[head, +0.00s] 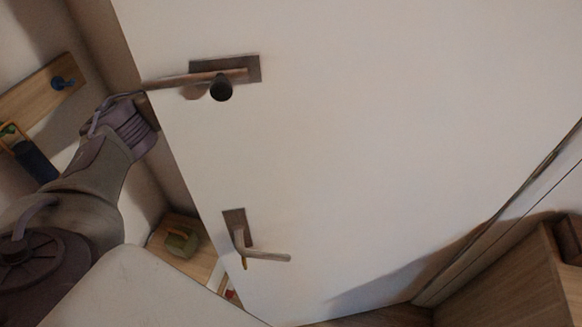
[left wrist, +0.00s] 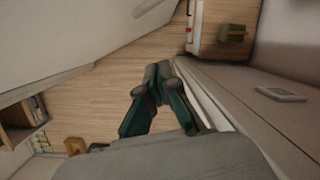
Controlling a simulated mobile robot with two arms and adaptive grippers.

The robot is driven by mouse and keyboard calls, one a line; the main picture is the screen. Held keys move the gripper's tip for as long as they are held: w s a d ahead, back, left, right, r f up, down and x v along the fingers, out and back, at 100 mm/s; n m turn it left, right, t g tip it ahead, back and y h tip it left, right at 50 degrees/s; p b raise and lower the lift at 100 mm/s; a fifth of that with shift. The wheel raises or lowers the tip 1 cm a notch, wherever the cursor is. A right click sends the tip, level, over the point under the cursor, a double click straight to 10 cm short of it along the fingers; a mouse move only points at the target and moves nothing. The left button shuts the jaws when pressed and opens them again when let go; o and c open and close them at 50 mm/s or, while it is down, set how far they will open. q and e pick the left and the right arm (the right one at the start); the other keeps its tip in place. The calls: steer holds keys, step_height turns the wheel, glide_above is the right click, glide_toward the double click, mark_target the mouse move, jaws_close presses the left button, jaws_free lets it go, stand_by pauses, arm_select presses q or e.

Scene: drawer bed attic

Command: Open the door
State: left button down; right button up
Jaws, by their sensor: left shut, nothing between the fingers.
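A large white door (head: 400,150) fills most of the head view and looks tilted there. A metal lever handle (head: 235,73) on a plate, with a dark round knob below it, is near the door's left edge. A second lever handle (head: 262,254) is lower on the same white face. My left arm comes in from the left and its wrist reaches the door's left edge, beside the upper lever's tip; the fingers are hidden there. In the left wrist view my left gripper (left wrist: 157,78) is shut and empty, above a wood floor. My right gripper is not in view.
A wooden rail with a blue hook (head: 62,82) is on the wall at left. A wooden surface with a green object (head: 181,243) is beyond the door edge. Wooden furniture (head: 515,280) stands at lower right. Wood floor (left wrist: 90,105) is bare around my gripper.

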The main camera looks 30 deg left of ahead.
arm_select(q)
steer(key=s+d+f+m+p, duration=0.1)
steer(key=s+d+f+p, duration=0.2)
steer(key=s+f+p, duration=0.2)
step_height(320, 180, down, 3)
steer(key=shift+s+r+m+p, duration=0.1)
steer(key=shift+s+m+p, duration=0.3)
steer(key=shift+p, duration=0.5)
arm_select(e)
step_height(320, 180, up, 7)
